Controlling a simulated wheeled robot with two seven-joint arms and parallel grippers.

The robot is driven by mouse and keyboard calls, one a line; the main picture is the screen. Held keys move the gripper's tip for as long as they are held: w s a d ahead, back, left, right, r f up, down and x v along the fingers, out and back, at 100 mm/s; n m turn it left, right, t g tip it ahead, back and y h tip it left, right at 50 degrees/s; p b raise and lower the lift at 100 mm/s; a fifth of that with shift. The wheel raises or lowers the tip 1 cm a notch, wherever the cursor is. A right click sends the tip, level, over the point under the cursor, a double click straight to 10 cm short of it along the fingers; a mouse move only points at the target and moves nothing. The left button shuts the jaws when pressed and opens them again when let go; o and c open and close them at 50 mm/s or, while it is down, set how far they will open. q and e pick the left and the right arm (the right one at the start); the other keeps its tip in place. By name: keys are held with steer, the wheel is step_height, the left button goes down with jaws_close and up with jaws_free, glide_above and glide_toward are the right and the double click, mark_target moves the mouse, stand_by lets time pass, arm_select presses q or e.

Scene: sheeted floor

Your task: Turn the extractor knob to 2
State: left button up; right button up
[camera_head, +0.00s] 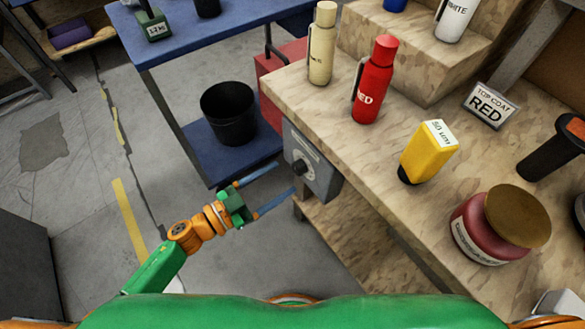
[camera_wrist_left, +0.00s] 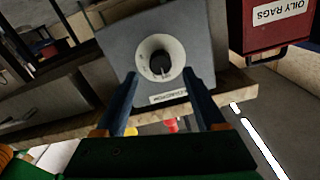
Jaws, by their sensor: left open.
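The extractor knob (camera_head: 299,167) is a dark knob on a grey box fixed to the side of the wooden bench. In the left wrist view the dark knob (camera_wrist_left: 161,63) sits on a round white dial on the grey box face (camera_wrist_left: 117,43), with a white label below it. My left gripper (camera_head: 285,178) is open in front of the box, its two blue fingers pointing at the knob. In the left wrist view the fingertips (camera_wrist_left: 159,73) lie either side of the dial, with nothing between them. The dial's numbers are too small to read. My right gripper is out of view.
The bench top (camera_head: 300,92) carries a red bottle (camera_head: 374,80), a cream bottle (camera_head: 322,45), a yellow container (camera_head: 427,152) and a dark red jar (camera_head: 476,232). A blue cart (camera_head: 190,50) with a black bucket (camera_head: 229,113) stands behind the gripper. A red rags bin (camera_wrist_left: 272,28) is beside the box.

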mark_target(295, 170)
arm_select(q)
steer(key=x, duration=0.4)
steer(key=shift+w+d, duration=0.1)
steer(key=shift+d, duration=0.05)
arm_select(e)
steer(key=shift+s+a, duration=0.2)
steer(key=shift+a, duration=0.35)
arm_select(q)
jaws_close()
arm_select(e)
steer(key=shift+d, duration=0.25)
